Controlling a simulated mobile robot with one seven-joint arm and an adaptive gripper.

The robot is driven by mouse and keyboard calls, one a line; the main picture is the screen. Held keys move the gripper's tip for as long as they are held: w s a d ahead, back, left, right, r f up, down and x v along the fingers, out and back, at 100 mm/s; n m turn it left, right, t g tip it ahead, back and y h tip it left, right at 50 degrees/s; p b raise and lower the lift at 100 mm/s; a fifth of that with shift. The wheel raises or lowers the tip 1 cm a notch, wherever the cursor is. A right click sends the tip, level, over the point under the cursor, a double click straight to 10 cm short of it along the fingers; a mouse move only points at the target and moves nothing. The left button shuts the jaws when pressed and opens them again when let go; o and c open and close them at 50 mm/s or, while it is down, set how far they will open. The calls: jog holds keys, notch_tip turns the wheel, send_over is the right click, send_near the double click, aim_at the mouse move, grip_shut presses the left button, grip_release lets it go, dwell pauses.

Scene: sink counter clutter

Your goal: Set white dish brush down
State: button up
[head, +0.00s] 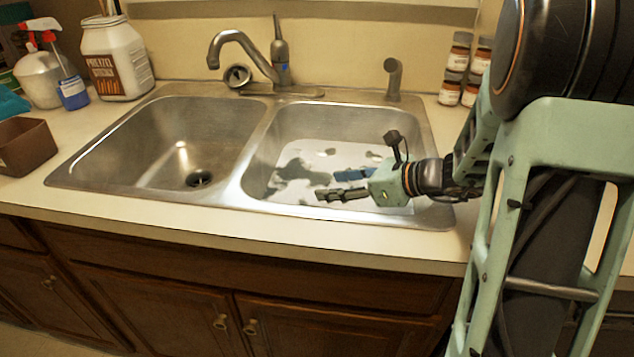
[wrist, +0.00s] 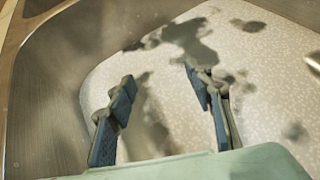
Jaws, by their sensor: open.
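I cannot make out a white dish brush in either view. My gripper (head: 330,184) is in the right sink basin (head: 400,128), low over its pale floor, reaching in from the right. In the wrist view my gripper (wrist: 160,82) has its two blue-padded fingers spread apart, with nothing between them. Pale speckled basin floor with dark, irregular patches shows between and beyond the fingers. Whether the fingertips touch the floor cannot be told.
The empty left basin (head: 180,135) lies across a metal divider. A faucet (head: 245,60) and a short sprayer (head: 393,78) stand behind. Spice jars (head: 455,70) are at the back right. A white tub (head: 115,60), spray bottles (head: 70,90) and a brown box (head: 25,147) stand left.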

jog(key=shift+v, duration=1.8)
jog(key=shift+a+p, duration=0.1)
jog(key=shift+p, duration=0.2)
